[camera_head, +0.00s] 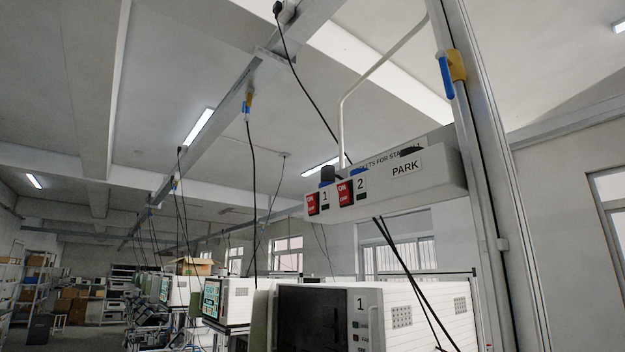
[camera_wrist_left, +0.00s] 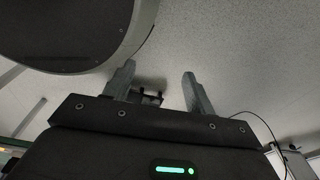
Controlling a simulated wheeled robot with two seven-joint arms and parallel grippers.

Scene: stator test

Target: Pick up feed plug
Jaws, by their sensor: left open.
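My left gripper (camera_wrist_left: 158,75) shows in the left wrist view, with its two grey fingers spread apart and nothing seen between their tips. A small dark part (camera_wrist_left: 150,97) shows behind and between the fingers; I cannot tell what it is. In the head view a grey socket box (camera_head: 430,185) is marked 1, 2 and PARK. A black plug-like piece (camera_head: 327,174) stands on its top above socket 1, and a flat black piece (camera_head: 412,151) lies above PARK. I cannot tell which is the feed plug. Neither gripper shows in the head view.
A grey upright post (camera_head: 480,150) stands right of the box, with a blue and yellow fitting (camera_head: 453,75). Black cables (camera_head: 252,190) hang from the overhead rail (camera_head: 225,105). A white test unit (camera_head: 400,315) marked 1 stands below. A large dark rounded body (camera_wrist_left: 70,30) fills the wrist view's upper left.

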